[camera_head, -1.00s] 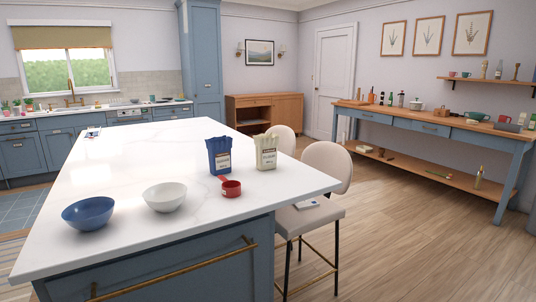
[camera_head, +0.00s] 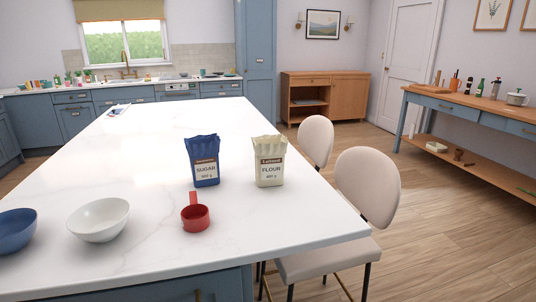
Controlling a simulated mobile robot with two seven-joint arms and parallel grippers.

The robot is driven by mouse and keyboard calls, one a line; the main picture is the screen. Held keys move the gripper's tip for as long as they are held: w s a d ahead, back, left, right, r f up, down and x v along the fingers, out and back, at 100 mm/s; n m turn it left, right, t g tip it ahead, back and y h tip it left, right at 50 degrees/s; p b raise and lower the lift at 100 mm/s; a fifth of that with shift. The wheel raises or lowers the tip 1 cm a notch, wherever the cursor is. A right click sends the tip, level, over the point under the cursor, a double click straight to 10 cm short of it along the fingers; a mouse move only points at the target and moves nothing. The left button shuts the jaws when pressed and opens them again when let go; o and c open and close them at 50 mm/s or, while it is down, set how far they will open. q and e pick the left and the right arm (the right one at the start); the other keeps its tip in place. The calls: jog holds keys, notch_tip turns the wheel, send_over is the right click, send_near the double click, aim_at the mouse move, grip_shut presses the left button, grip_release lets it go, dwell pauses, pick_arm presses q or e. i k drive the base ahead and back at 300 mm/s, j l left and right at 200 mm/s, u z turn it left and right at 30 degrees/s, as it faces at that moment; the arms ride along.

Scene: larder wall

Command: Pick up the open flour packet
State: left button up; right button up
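The flour packet (camera_head: 269,162) is cream with a brown band and a label reading FLOUR. It stands upright on the white island top, near its right edge, and its top edge is jagged and looks open. The blue sugar packet (camera_head: 203,161) stands upright to its left, with a gap between them. Neither of my grippers shows in the view.
A red measuring cup (camera_head: 196,217) sits in front of the sugar packet. A white bowl (camera_head: 99,220) and a blue bowl (camera_head: 14,231) stand at the front left of the island (camera_head: 290,226). Two cream chairs (camera_head: 367,186) stand along its right edge. The island's middle is mostly clear.

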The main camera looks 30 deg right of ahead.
aim_at(270, 151)
jog(key=l+u, duration=0.15)
jog(key=l, duration=0.45)
jog(key=l+u, duration=0.2)
jog(key=l, duration=0.35)
jog(key=l+u, duration=0.15)
jog(key=l, duration=0.45)
jog(key=k+l+u, duration=0.2)
jog(key=l, duration=0.35)
jog(key=i, duration=0.05)
